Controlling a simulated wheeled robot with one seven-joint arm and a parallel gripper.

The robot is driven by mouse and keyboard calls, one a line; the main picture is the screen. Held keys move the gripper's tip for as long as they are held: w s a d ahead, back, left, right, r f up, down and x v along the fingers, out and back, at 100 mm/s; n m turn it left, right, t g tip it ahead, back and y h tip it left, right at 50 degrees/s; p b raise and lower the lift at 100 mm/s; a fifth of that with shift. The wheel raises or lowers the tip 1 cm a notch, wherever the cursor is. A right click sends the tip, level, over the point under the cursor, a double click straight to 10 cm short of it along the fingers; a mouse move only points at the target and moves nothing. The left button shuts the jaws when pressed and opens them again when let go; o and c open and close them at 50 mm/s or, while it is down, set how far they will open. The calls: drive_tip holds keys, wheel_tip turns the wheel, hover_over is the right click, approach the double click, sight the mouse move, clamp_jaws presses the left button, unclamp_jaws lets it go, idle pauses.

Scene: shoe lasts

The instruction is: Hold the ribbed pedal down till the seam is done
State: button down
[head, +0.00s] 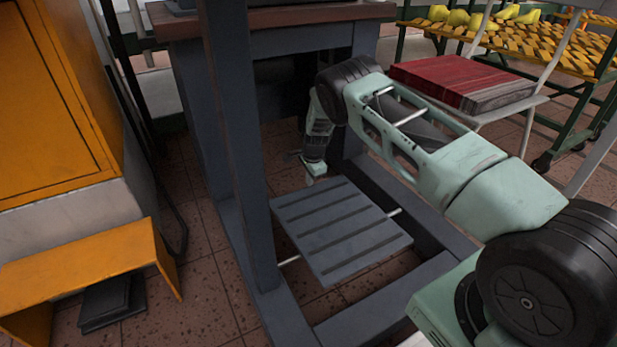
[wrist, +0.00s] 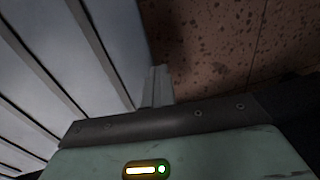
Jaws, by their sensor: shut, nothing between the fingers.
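The ribbed pedal (head: 340,232) is a wide grey plate with raised ribs, on a thin light rod inside the dark frame under the table. My gripper (head: 310,181) points down at the pedal's far edge, near its far left part. The gripper is shut and empty. In the wrist view the shut fingers (wrist: 157,84) show beside the edge of the ribbed pedal (wrist: 65,55), with floor on their other side. I cannot tell whether the fingertips touch the pedal. The seam is not in view.
The dark frame's upright post (head: 240,150) stands left of the pedal. A smaller dark pedal (head: 112,300) sits under an orange guard (head: 85,262) at lower left. Red stacked sheets (head: 462,80) lie on a stand at right. Tiled floor shows around the frame.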

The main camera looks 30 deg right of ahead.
wheel_tip(320, 180, up, 14)
drive_tip(key=w+p, duration=0.1)
drive_tip(key=p, duration=0.6)
idle(0.4)
idle(0.4)
drive_tip(key=s+a+r+p, duration=0.3)
drive_tip(key=s+r, duration=0.2)
drive_tip(key=shift+a, duration=0.35)
drive_tip(key=f+b, duration=0.2)
drive_tip(key=f, duration=0.2)
drive_tip(key=w+f+b, duration=0.1)
drive_tip(key=f+b, duration=0.2)
drive_tip(key=f, duration=0.2)
drive_tip(key=w+f+b, duration=0.1)
drive_tip(key=f+b, duration=0.2)
drive_tip(key=f, duration=0.1)
drive_tip(key=shift+w+f, duration=0.2)
drive_tip(key=shift+f, duration=0.1)
